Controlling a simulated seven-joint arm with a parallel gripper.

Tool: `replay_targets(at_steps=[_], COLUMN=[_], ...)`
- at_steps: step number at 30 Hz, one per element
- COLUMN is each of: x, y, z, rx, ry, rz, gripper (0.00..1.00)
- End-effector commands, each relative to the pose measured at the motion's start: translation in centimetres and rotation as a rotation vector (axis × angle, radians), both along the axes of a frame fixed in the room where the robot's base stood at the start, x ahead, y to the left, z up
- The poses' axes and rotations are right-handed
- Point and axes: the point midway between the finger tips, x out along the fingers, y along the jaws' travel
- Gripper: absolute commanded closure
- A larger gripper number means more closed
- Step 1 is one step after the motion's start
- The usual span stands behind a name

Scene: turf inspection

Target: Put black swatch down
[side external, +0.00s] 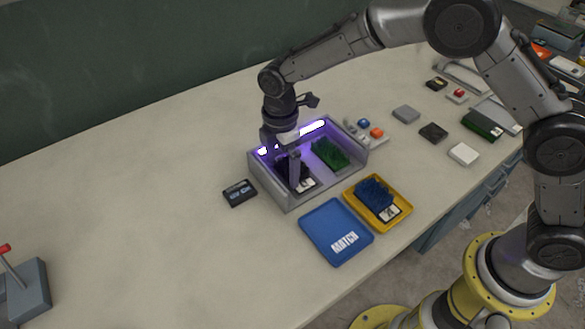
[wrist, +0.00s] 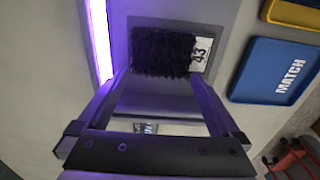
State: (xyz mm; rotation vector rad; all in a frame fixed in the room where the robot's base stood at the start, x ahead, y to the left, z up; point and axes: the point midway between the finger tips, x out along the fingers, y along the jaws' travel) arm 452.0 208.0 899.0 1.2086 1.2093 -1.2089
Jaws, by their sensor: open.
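The black swatch (wrist: 160,52), a dark tufted square with a white label reading 43, lies in the lit grey box (side external: 290,203). In the side view the black swatch (side external: 281,171) is in the left part of the box, partly hidden by my gripper (side external: 294,178). In the wrist view my gripper (wrist: 158,78) is open, its two fingertips apart at the swatch's lower edge. Whether the fingers touch the swatch is hard to tell. A green swatch (side external: 330,154) lies in the right part of the box.
A blue MATCH tray (side external: 336,232) lies empty in front of the box. Beside it a yellow tray (side external: 404,218) holds a blue swatch (side external: 373,192). A small black device (side external: 240,193) sits left of the box. A button panel (side external: 373,135) stands at its right. The left bench is mostly clear.

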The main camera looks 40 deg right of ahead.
Motion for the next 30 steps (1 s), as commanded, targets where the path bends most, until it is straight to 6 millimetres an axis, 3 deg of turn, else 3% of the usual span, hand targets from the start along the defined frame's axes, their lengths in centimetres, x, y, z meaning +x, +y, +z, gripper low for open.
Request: replay_targets(at_steps=[6, 18, 30], x=[0.0, 0.0, 0.1], y=[0.0, 0.0, 0.0], z=[-0.1, -0.1, 1.2], rx=[0.0, 0.0, 0.001], ry=[0.0, 0.0, -0.002], rz=[0.0, 0.0, 0.0], gripper=[0.0, 0.71, 0.71])
